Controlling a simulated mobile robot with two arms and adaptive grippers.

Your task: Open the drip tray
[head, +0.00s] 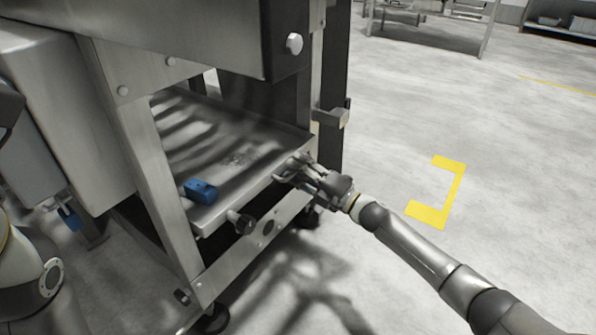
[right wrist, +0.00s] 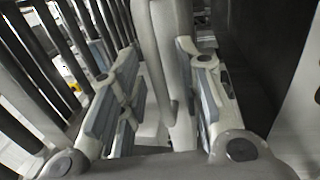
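The drip tray (head: 225,135) is a shallow metal tray low inside the washer's frame, with streaks of shadow across its floor. A small blue block-like object (head: 201,191) lies in it near the front left corner. My right gripper (head: 288,174) is at the tray's front rim, near its right end. In the right wrist view its fingers (right wrist: 155,100) stand apart on either side of a pale bar that looks like the rim. I cannot tell whether either finger touches it. Part of my left arm shows at the lower left of the head view; its gripper is out of sight.
A dark knob (head: 240,222) sticks out below the tray's front rim. Metal frame legs (head: 165,190) stand beside the tray. A bracket (head: 331,117) juts out at the right post. The floor to the right, with a yellow marking (head: 450,190), is clear.

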